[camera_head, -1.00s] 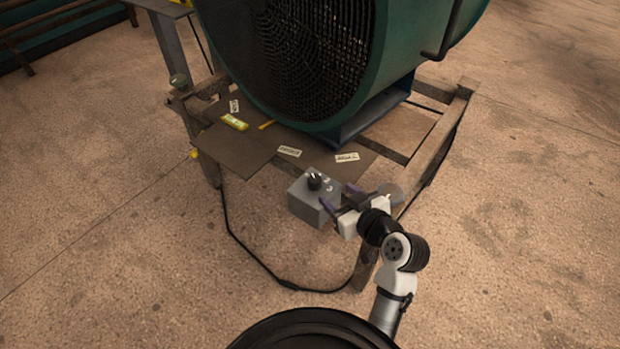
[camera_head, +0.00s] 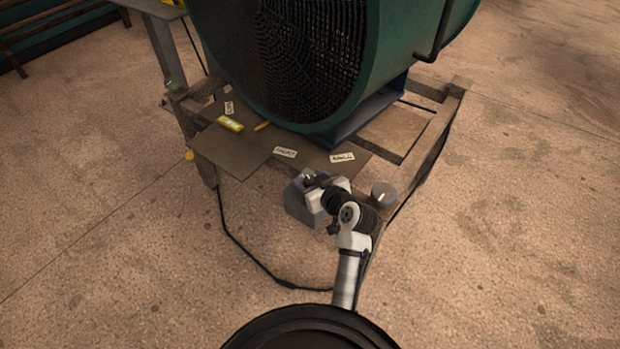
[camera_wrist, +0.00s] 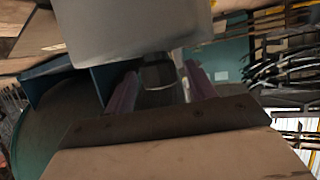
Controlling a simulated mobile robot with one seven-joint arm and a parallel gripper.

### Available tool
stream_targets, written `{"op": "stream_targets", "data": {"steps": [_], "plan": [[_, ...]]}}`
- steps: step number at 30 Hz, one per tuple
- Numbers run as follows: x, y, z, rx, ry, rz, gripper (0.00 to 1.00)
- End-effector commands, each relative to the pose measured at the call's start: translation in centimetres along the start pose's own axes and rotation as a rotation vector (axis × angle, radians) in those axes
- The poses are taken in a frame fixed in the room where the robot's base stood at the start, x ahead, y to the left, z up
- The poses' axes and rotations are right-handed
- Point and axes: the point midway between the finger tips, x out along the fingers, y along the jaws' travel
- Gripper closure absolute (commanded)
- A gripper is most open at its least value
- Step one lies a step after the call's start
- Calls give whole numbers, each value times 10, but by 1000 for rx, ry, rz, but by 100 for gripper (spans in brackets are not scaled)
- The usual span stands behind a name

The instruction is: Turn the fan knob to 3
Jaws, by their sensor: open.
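The grey control box (camera_head: 300,209) sits at the front edge of the fan's stand in the head view. It also fills the top of the wrist view (camera_wrist: 130,25). The dark fan knob (camera_wrist: 158,73) sticks out from the box's face, between the two purple fingers of my gripper (camera_wrist: 160,86). The fingers are open, with a gap visible on each side of the knob. In the head view my gripper (camera_head: 313,182) is over the top of the box and largely hides the knob. The knob's setting and the dial marks cannot be read.
The large green fan (camera_head: 365,75) stands behind the box on a wooden frame (camera_head: 432,150). A round grey disc (camera_head: 384,195) is close to the right of my wrist. Paper labels and a yellow object (camera_head: 230,124) lie on the board. A black cable (camera_head: 250,257) runs along the floor.

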Motion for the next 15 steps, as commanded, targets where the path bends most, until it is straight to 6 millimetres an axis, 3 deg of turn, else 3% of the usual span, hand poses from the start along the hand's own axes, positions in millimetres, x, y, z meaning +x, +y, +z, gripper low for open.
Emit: {"op": "stream_targets", "data": {"steps": [9,15], "plan": [[3,0,0,-1,0,0,45],[3,0,0,-1,0,0,71]]}}
